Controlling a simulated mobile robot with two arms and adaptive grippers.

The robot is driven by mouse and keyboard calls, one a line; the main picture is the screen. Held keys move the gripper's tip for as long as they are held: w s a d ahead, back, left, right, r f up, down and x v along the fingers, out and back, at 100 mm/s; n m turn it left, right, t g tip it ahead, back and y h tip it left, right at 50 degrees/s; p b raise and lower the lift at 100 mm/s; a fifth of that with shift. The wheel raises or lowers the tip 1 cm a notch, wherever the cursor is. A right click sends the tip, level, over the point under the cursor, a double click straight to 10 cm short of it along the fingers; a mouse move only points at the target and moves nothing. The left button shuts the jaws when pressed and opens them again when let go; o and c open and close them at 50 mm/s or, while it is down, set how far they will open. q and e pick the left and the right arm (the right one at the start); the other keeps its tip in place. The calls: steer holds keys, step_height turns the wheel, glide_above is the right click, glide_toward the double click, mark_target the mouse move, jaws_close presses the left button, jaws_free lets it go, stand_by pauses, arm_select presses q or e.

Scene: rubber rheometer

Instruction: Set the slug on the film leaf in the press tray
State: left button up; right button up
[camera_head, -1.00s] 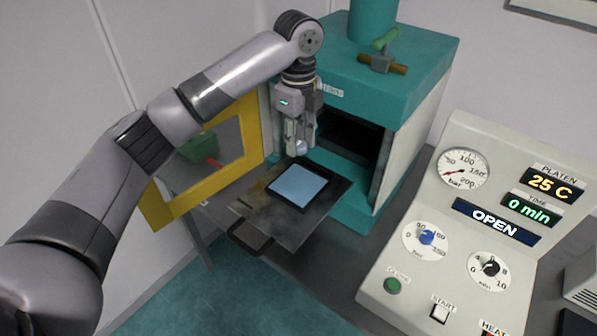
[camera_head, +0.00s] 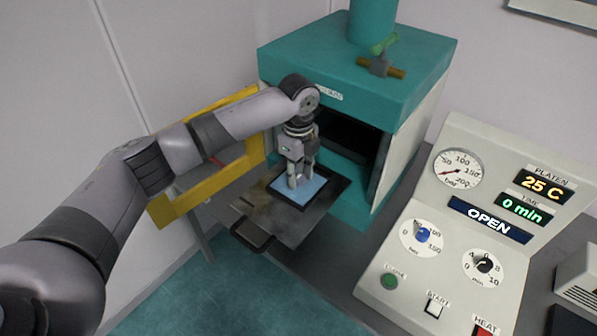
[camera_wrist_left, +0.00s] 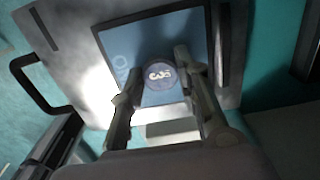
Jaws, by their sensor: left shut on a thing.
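My left gripper (camera_head: 299,183) points straight down over the press tray, with its fingertips at the blue film leaf (camera_head: 314,187). In the left wrist view its fingers (camera_wrist_left: 157,88) are shut on the slug (camera_wrist_left: 158,76), a small round greyish piece with pale lettering. The slug is at or just above the film leaf (camera_wrist_left: 120,52); I cannot tell whether it touches. The leaf lies in the dark-framed recess of the press tray (camera_head: 262,209), which is pulled out of the press. In the head view the fingers mostly hide the slug. My right gripper is not in view.
The teal press (camera_head: 350,55) stands behind the tray with its dark chamber open. A yellow-framed door (camera_head: 195,200) is swung open at left. A control panel (camera_head: 460,220) at right reads OPEN, 25 C and 0 min. The tray handle (camera_head: 252,236) sticks out in front.

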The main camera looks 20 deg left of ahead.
mark_target(299, 177)
arm_select(q)
steer(key=shift+f, duration=0.1)
steer(key=o, duration=0.9)
steer(key=shift+c, duration=0.2)
steer(key=shift+r, duration=0.5)
step_height(299, 177, up, 11)
steer(key=b, duration=0.4)
steer(key=shift+r, duration=0.15)
